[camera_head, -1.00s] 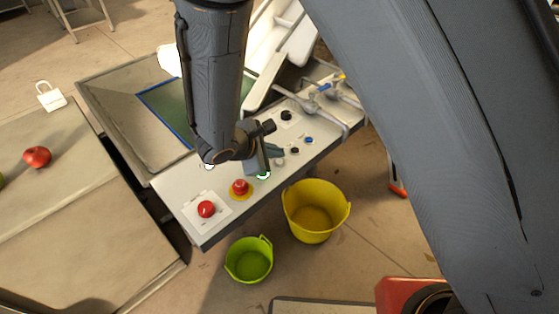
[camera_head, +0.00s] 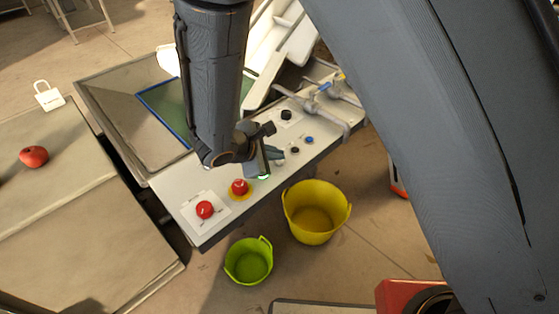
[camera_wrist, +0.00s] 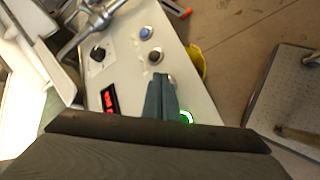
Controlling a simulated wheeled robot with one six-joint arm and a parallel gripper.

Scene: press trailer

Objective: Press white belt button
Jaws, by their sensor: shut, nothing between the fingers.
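The control panel (camera_head: 181,203) carries a row of buttons. In the wrist view, a pale, whitish button (camera_wrist: 172,80) sits right by my fingertips, which partly cover it; I cannot tell whether they touch it. Beyond it are a dark button (camera_wrist: 155,56) and a blue button (camera_wrist: 146,32). A lit green button (camera_wrist: 187,117) is beside my fingers, partly hidden by my wrist. My gripper (camera_wrist: 160,79) is shut and empty, pointing at the panel. In the head view my gripper (camera_head: 278,154) is low over the panel and hides the pale button.
A red button on yellow (camera_head: 239,187) and a red knob (camera_head: 205,210) are at the panel's near end. A black knob (camera_head: 286,115) and metal pipe fittings (camera_head: 338,88) are at the far end. A yellow bucket (camera_head: 316,211) and a green bucket (camera_head: 249,261) stand in front.

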